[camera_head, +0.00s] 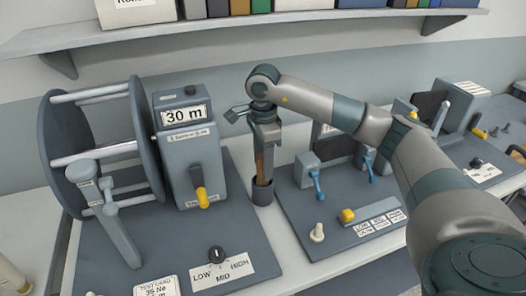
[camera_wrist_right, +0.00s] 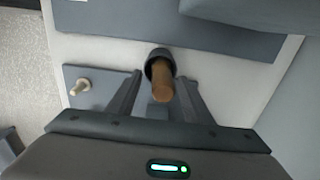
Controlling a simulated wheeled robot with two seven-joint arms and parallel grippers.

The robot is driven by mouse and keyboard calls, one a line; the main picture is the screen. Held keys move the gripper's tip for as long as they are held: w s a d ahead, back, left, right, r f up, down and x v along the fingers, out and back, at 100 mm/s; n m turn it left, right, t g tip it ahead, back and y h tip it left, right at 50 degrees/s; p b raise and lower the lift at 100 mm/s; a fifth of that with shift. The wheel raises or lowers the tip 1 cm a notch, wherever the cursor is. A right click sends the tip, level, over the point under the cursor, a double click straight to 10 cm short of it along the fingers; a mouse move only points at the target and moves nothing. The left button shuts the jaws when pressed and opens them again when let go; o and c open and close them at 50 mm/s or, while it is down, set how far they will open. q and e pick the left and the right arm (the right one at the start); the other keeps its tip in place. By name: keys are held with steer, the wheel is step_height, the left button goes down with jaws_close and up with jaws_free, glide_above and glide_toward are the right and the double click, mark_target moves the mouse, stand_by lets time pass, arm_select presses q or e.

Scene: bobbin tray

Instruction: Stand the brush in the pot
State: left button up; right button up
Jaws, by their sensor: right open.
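The brush (camera_head: 260,164) has a brown handle and stands roughly upright in the small dark pot (camera_head: 262,193), between the reel machine and the lever board. In the right wrist view the brush handle (camera_wrist_right: 162,90) sticks up out of the pot (camera_wrist_right: 158,56) toward the camera. My right gripper (camera_head: 266,152) is above the pot, pointing down. In the right wrist view its fingers (camera_wrist_right: 160,80) are apart, one on each side of the handle, with gaps visible. The brush's lower end is hidden inside the pot. My left gripper is not in view.
A large reel (camera_head: 104,150) and a box labelled 30 m (camera_head: 190,150) stand left of the pot. A board with blue levers (camera_head: 318,183) and a yellow knob (camera_head: 347,215) lies right of it. A shelf (camera_head: 240,24) runs above the back.

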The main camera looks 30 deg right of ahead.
steer(key=shift+r, duration=0.15)
step_height(320, 180, up, 5)
steer(key=shift+w+r+b, duration=0.1)
steer(key=shift+r+b, duration=0.1)
steer(key=shift+b, duration=0.85)
step_height(320, 180, up, 12)
steer(key=shift+f, duration=0.15)
stand_by(0.9)
